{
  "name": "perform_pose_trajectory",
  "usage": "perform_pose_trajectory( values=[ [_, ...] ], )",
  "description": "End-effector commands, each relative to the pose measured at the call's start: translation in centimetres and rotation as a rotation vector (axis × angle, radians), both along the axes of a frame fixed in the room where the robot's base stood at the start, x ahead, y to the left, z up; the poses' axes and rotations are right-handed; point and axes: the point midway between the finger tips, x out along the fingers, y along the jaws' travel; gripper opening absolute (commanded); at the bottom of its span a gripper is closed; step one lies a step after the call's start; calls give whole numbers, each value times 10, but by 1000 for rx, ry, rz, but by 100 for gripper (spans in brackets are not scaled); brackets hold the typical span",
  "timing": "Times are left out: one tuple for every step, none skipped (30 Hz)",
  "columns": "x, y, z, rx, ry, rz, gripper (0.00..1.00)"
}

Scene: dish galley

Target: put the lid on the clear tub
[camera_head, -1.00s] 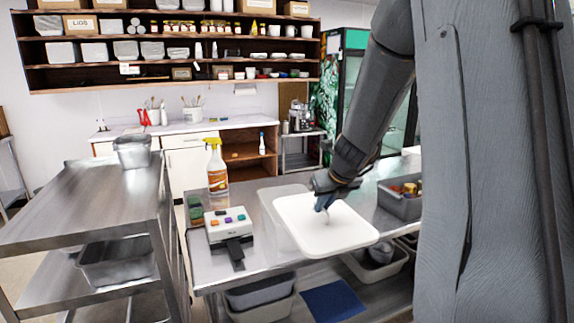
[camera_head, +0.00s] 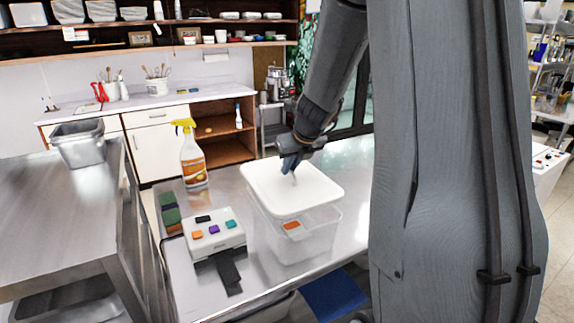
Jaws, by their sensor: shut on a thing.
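The clear tub (camera_head: 296,243) stands on the steel table, with an orange thing (camera_head: 292,225) showing inside through its wall. The white lid (camera_head: 291,190) is over the tub, covering most of its opening. The tub's front right part shows past the lid's edge, so the lid looks set back to the left or held above; I cannot tell whether it touches the rim. My gripper (camera_head: 294,172) is shut on the lid from above, near its far side. The fingertips are small and partly hidden by the wrist.
A label printer-like device (camera_head: 214,235) with coloured buttons sits left of the tub. A spray bottle (camera_head: 191,155) and sponges (camera_head: 170,212) stand behind it. A steel cart (camera_head: 60,215) holding a metal pan (camera_head: 79,142) is at left. The table right of the tub is partly hidden by my arm.

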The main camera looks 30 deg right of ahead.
Motion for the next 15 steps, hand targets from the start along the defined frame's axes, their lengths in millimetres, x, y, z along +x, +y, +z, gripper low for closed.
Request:
perform_pose_trajectory(
  values=[
    [-1,-4,-3,0,0,-7,0],
    [-1,-6,-5,0,0,-9,0],
    [-1,-7,-7,0,0,-12,0],
    [-2,-8,-8,0,0,-14,0],
    [-2,-9,-10,0,0,-15,0],
    [-2,-9,-13,-1,0,-16,0],
    [-2,-9,-15,-1,0,-16,0],
    [-2,-9,-17,-1,0,-16,0],
    [-2,-9,-20,-1,0,-16,0],
    [-2,-9,-22,-1,0,-15,0],
    [-2,-9,-24,-1,0,-15,0],
    [-1,-9,-26,-1,0,-14,0],
    [-1,-8,-28,-1,-1,-14,0],
    [-1,-8,-30,-1,-1,-14,0],
    [-1,-8,-33,-1,-1,-13,0]
  ],
)
